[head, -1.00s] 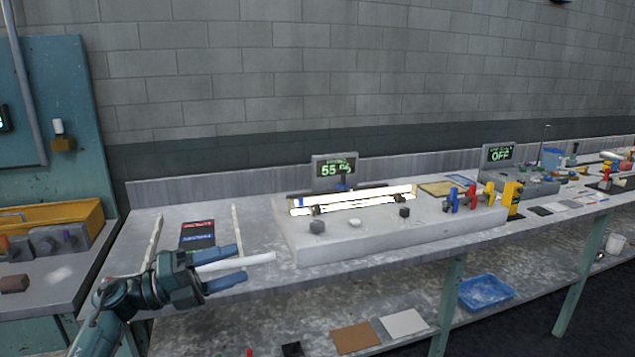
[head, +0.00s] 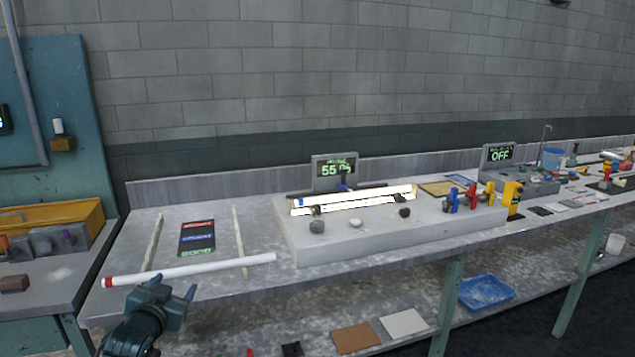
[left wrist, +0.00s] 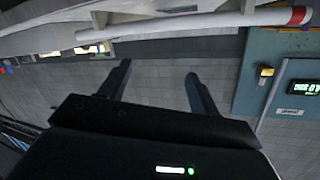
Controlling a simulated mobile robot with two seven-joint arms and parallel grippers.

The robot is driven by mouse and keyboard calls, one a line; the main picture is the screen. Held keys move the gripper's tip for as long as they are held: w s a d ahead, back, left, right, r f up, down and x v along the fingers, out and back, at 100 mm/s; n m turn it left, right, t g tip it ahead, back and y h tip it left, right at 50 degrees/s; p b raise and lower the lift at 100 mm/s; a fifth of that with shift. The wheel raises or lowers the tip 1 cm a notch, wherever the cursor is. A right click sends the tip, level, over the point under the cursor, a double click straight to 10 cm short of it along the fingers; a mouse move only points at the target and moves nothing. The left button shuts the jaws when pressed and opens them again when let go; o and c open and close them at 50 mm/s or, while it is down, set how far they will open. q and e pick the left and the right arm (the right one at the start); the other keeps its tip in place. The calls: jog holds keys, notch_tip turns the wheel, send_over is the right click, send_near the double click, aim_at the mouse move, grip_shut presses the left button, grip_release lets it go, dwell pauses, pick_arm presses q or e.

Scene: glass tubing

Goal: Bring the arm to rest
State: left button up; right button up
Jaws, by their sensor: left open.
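My left gripper (head: 174,287) is open and empty in the head view, low at the left, just in front of the bench edge. Its two spread fingers also show in the left wrist view (left wrist: 157,70), with nothing between them. A long white glass tube (head: 200,270) with a red left end lies across the front of two pale rails (head: 239,240) on the bench. The gripper is below and apart from the tube in the head view. The tube also crosses the top of the left wrist view (left wrist: 190,22). My right gripper is not in view.
A grey burner block (head: 375,237) with glowing bars and a display (head: 334,172) stands right of the rails. A dark card (head: 197,238) lies between the rails. Colored clamps (head: 470,197) stand farther right. A teal side bench (head: 40,300) is at the left.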

pick_arm(q)
jog(key=s+d+f+g+h, duration=0.1)
jog(key=s+d+f, duration=0.4)
jog(key=s+f, duration=0.25)
jog(key=s+d+f+g+h, duration=0.1)
jog(key=s+d+f+g, duration=0.1)
jog(key=s+d+f, duration=0.45)
jog(key=s+d+f+g+h, duration=0.1)
jog(key=s+d+f, duration=0.1)
jog(key=s, duration=0.8)
jog(key=s+d+f+g+h, duration=0.1)
jog(key=s+d+f, duration=0.1)
jog(key=s, duration=0.9)
jog(key=shift+s+d+f+g, duration=0.15)
jog(key=shift+d+f+g, duration=0.15)
jog(key=shift+d, duration=0.6)
